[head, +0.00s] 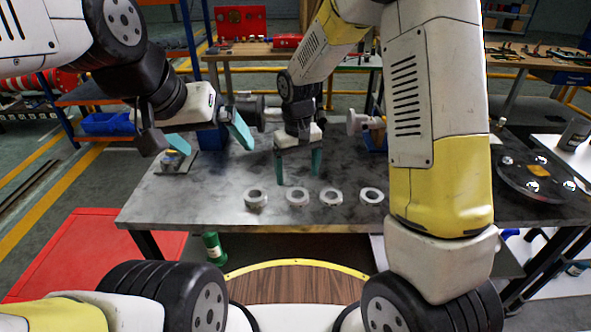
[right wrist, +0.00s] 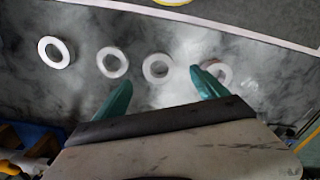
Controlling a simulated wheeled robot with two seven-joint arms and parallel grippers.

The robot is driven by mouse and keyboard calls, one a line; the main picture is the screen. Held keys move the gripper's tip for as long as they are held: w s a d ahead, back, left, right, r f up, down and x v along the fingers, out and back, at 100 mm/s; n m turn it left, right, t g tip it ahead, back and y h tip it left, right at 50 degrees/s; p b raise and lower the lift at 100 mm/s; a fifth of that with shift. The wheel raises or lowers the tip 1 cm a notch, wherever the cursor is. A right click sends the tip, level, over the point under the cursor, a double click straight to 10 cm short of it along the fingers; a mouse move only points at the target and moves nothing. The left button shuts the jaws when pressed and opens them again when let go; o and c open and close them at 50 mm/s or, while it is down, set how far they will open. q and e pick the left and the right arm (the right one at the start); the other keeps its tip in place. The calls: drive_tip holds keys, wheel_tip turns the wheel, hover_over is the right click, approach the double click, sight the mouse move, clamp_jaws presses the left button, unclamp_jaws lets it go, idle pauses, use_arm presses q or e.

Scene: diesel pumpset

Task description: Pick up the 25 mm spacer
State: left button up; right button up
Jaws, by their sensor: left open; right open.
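Several pale ring-shaped spacers lie flat in a row near the front edge of the grey table: one at the left (head: 255,206), one beside it (head: 297,204), a third (head: 331,203) and one at the right (head: 371,202). I cannot tell which is the 25 mm one. My right gripper (head: 298,170) is open and empty, pointing down above and behind the row. In the right wrist view its fingers (right wrist: 160,80) spread below a ring (right wrist: 146,70); one finger partly hides another ring (right wrist: 228,74). My left gripper (head: 216,148) is open and empty over the table's left part.
The table (head: 190,205) is bare left of the rings. A small plate with parts (head: 176,163) lies at its left, and a round dark plate with shiny domes (head: 525,178) at its right. Grey machine parts stand at the back. A green bottle (head: 214,248) stands below the front edge.

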sight(297, 190)
drive_tip(key=f, duration=0.5)
drive_tip(key=w+f, duration=0.1)
drive_tip(key=f, duration=0.2)
drive_tip(key=c, duration=1.6)
drive_tip(key=shift+r, duration=0.1)
